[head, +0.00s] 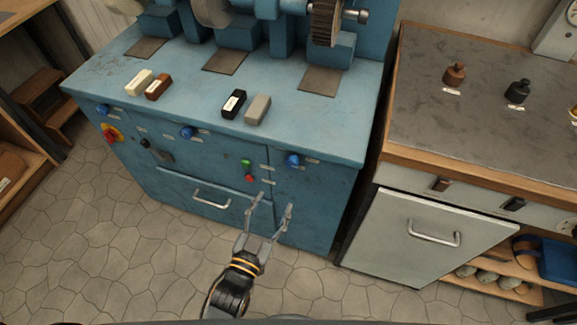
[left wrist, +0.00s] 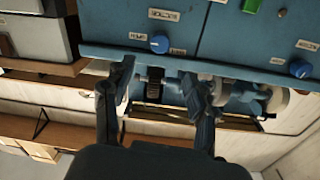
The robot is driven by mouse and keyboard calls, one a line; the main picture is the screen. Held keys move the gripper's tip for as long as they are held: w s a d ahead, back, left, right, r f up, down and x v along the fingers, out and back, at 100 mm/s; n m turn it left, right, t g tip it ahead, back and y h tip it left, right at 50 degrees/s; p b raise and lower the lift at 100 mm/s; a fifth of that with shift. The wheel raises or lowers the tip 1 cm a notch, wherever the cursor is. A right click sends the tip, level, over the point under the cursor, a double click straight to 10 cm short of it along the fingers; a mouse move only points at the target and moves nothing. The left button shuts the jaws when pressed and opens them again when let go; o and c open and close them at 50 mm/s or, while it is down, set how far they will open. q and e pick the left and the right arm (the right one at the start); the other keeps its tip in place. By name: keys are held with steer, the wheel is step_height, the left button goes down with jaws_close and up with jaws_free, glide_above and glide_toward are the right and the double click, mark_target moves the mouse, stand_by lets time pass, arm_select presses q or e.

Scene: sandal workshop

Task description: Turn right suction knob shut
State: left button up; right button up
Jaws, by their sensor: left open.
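The right suction knob (head: 293,160) is a round blue knob on the front panel of the blue machine (head: 330,195), near its right end. In the left wrist view, which shows the panel upside down, the knob (left wrist: 160,43) appears beyond the fingertips, roughly between them. My left gripper (head: 274,201) is open and empty, in front of the machine, below and a little left of the knob in the head view. Its two fingers also show in the left wrist view (left wrist: 160,75). It is apart from the knob. My right gripper is not in view.
Other blue knobs, left (head: 103,110) and middle (head: 187,132), sit on the same panel. A green button (head: 246,163) and red button (head: 249,178) are left of the right knob. A drawer handle (head: 211,199) projects below. A workbench (head: 440,110) stands at right.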

mark_target(291, 165)
arm_select(q)
steer(key=x, duration=1.1)
steer(key=shift+w, duration=0.1)
steer(key=c, duration=1.1)
